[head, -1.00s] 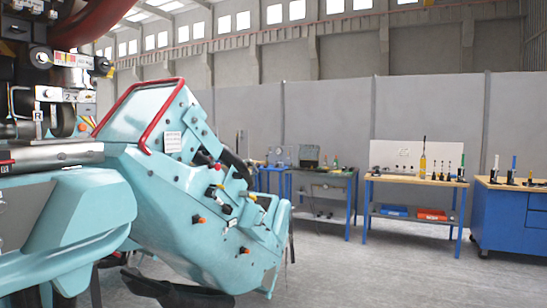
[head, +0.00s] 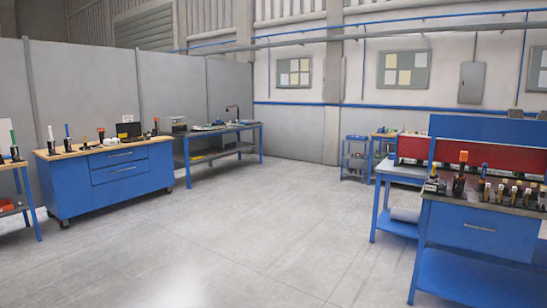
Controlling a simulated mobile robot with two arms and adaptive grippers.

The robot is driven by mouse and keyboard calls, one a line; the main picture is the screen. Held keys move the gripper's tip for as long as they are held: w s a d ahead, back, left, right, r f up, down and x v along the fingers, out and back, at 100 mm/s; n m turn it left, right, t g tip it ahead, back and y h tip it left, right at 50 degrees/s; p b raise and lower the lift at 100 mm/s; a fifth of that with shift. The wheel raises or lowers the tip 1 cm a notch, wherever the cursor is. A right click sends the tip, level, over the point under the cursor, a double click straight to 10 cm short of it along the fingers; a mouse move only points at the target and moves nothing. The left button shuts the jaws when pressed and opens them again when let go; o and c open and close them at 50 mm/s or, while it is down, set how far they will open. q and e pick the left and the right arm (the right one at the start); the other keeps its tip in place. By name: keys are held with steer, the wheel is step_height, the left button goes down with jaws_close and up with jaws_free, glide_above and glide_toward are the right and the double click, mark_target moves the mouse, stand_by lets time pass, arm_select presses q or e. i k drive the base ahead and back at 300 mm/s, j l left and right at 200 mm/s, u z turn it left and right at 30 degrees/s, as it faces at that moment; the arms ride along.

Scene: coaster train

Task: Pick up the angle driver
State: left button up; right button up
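I cannot make out which tool is the angle driver at this distance. Several small upright tools stand on the wooden top of the blue drawer cabinet (head: 110,180) at the left. More upright tools, some with orange handles (head: 461,168), stand on the blue workbench (head: 475,228) at the right. Neither of my grippers shows in the head view.
A wide grey concrete floor (head: 230,235) lies clear in the middle. A long blue table (head: 222,129) stands against the grey partition at the back left. Smaller blue shelves (head: 355,158) stand at the back wall. A red bin row (head: 480,157) is behind the right workbench.

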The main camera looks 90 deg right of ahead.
mark_target(464, 155)
steer(key=z, duration=4)
steer(key=i+z, duration=0.15)
steer(key=i, duration=0.3)
steer(key=i+j+z, duration=0.1)
steer(key=i, duration=0.4)
steer(key=i+j+z, duration=0.15)
steer(key=i, duration=0.3)
steer(key=i+j+z, duration=0.15)
steer(key=i, duration=0.3)
steer(key=i+j+z, duration=0.1)
steer(key=i+j, duration=0.15)
steer(key=i, duration=0.2)
